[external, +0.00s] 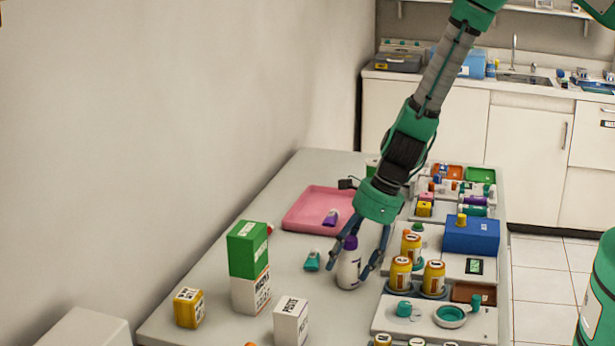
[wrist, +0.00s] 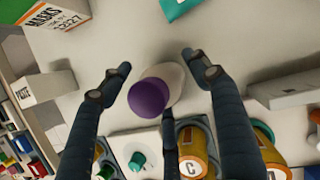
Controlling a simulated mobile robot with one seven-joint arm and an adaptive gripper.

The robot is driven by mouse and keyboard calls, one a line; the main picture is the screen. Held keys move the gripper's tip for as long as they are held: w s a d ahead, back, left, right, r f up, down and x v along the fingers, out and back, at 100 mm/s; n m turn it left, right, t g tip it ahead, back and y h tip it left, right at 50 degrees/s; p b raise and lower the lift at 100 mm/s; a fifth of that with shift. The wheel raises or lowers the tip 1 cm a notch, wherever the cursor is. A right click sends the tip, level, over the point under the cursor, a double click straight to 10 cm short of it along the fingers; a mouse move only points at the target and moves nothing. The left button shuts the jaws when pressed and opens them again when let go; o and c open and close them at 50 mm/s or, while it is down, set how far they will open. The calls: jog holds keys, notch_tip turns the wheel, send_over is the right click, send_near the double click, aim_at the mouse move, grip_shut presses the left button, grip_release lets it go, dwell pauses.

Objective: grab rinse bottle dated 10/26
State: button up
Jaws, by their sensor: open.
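A white bottle with a purple cap (external: 348,270) stands upright on the table between the fingers of my gripper (external: 359,266). In the wrist view the bottle's purple cap (wrist: 149,97) shows between the spread fingers of my gripper (wrist: 156,78), with a little white body behind it. The gripper is open, with gaps beside the bottle. A dark label shows on the bottle in the external view, but its date cannot be read.
Several yellow jars (external: 401,274) stand in a tray just right of the bottle. A teal-capped item (external: 312,261) lies at its left, and a pink tray (external: 310,209) behind. A green box (external: 247,249) on a white box and a paste box (external: 291,322) stand at the front left.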

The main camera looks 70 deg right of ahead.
aim_at(350, 238)
dwell(0.4)
jog(key=c, duration=1.2)
jog(key=shift+r, duration=0.1)
jog(key=shift+c, duration=0.2)
jog(key=shift+r+p, duration=2.8)
jog(key=shift+r, duration=2.15)
